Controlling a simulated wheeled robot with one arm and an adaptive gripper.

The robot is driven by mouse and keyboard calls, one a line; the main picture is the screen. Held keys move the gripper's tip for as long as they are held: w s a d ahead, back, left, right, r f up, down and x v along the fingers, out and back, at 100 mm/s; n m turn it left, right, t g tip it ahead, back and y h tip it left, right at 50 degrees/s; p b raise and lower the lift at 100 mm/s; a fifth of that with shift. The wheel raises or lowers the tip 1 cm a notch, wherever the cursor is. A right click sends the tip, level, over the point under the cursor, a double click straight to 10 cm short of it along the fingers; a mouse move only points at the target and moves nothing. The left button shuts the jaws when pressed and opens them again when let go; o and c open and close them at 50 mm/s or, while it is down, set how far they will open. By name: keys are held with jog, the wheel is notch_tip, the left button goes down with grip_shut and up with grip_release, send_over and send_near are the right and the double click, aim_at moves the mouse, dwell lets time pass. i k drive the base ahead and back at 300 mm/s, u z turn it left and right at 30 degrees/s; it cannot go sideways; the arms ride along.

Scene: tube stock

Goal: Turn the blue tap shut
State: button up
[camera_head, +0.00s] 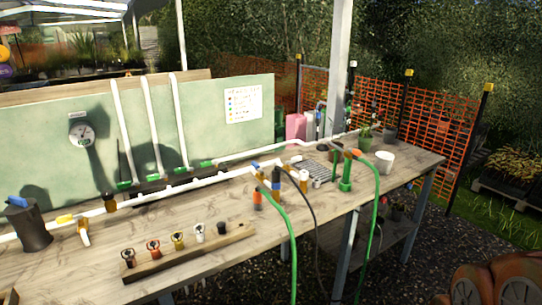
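Small blue handle parts show on the white pipe manifold at the middle of the bench: one blue part (255,165) at its left and another blue part (276,174) close to a dark fitting. They are too small to tell whether a tap is open or shut. Another blue piece (17,202) sits on top of a dark cylinder (30,226) at the far left of the bench. I cannot tell which of these is the blue tap. My gripper is not in view.
The wooden bench (190,210) carries white pipes, a rail of several coloured fittings (190,251), a green hose (288,222) and a white pot (384,161). A green board with a gauge (82,133) stands behind. Orange netting (440,130) stands beyond. Gravel lies right of the bench.

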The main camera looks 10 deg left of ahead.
aim_at(255, 164)
jog(key=u, duration=0.35)
jog(key=i, duration=0.7)
jog(key=u, duration=0.85)
jog(key=i, duration=0.25)
jog(key=u, duration=0.35)
